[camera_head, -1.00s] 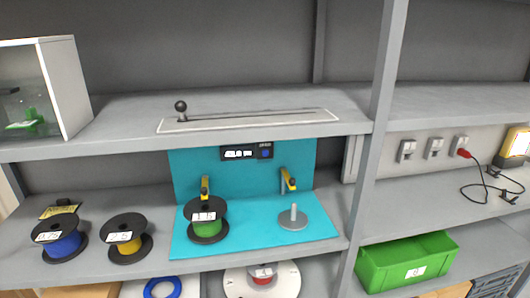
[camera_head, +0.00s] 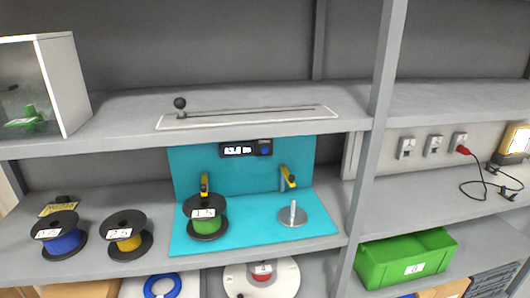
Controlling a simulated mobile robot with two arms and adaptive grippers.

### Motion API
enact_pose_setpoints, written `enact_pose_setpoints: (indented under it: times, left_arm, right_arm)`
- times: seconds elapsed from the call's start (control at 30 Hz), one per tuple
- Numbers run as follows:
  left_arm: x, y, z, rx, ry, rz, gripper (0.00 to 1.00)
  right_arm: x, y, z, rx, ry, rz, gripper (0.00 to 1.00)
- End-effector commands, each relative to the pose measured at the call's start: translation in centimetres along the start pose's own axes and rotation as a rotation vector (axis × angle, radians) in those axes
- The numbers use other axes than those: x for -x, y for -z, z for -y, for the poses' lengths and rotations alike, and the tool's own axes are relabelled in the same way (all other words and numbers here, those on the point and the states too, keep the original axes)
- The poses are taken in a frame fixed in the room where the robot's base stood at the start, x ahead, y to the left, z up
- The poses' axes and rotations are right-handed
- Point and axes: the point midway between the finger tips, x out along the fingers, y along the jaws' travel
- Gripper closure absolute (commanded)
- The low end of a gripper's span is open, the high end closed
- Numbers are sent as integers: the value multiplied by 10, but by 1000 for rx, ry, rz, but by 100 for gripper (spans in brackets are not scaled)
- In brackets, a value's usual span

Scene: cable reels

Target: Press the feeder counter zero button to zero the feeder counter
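The feeder counter (camera_head: 246,148) is a small dark box on the upright back panel of the turquoise feeder stand (camera_head: 220,170), just under the upper shelf. It has a lit white display (camera_head: 237,150), whose digits are too small to read, and a round blue button (camera_head: 265,148) at its right end. A green reel (camera_head: 207,222) with black flanges sits on the stand's left side. A bare metal spindle (camera_head: 293,213) on a grey disc stands at its right. Two yellow-topped brackets (camera_head: 288,177) rise behind them. Neither of my grippers is in view.
A blue reel (camera_head: 62,243) and a yellow reel (camera_head: 127,244) stand left of the stand. The upper shelf (camera_head: 110,118) overhangs the counter and carries a slotted plate with a black-knobbed lever (camera_head: 181,105). A grey post (camera_head: 366,165) stands right, beside a green bin (camera_head: 400,262).

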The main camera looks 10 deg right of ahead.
Motion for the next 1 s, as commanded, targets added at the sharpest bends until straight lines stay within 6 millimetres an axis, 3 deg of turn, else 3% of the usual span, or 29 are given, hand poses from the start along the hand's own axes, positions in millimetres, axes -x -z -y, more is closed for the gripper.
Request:
enact_pose_setpoints:
  times: [0.23,1.0]
  left_arm:
    - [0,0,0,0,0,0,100]
    - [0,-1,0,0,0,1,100]
  right_arm:
    - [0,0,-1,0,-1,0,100]
    - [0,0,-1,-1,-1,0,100]
